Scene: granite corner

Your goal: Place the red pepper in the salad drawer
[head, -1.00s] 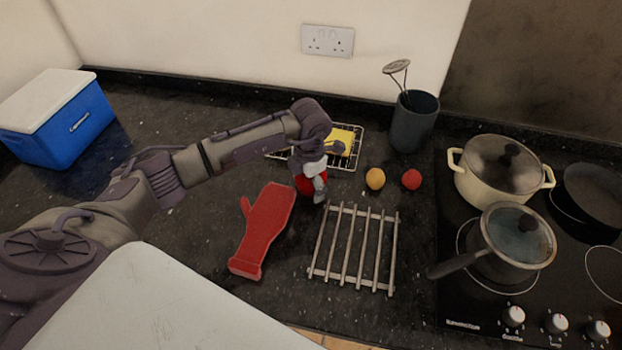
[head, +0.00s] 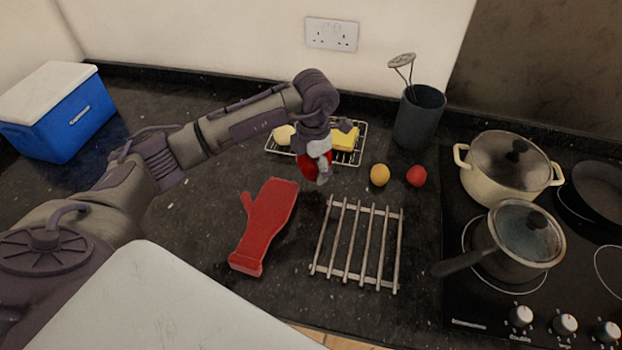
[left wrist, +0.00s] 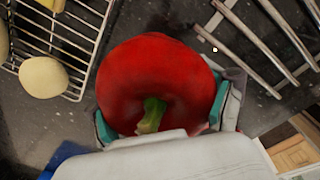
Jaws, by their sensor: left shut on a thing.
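The red pepper (left wrist: 155,80) fills the middle of the left wrist view, its green stem facing the camera. In the head view it shows only partly (head: 309,166), behind my gripper. My left gripper (head: 322,170) is shut on the pepper, with a finger on each side of it in the left wrist view (left wrist: 168,125). The pepper is over the dark counter, just in front of the wire rack. No salad drawer shows in these frames. My right gripper is not in view.
The wire rack (head: 291,147) holds a yellow block (head: 345,138) and a pale round item (head: 284,134). A red oven mitt (head: 266,222), a slatted trivet (head: 358,243), a yellow ball (head: 379,175) and a red ball (head: 416,175) lie nearby. Pots stand right; a blue cooler (head: 58,112) stands left.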

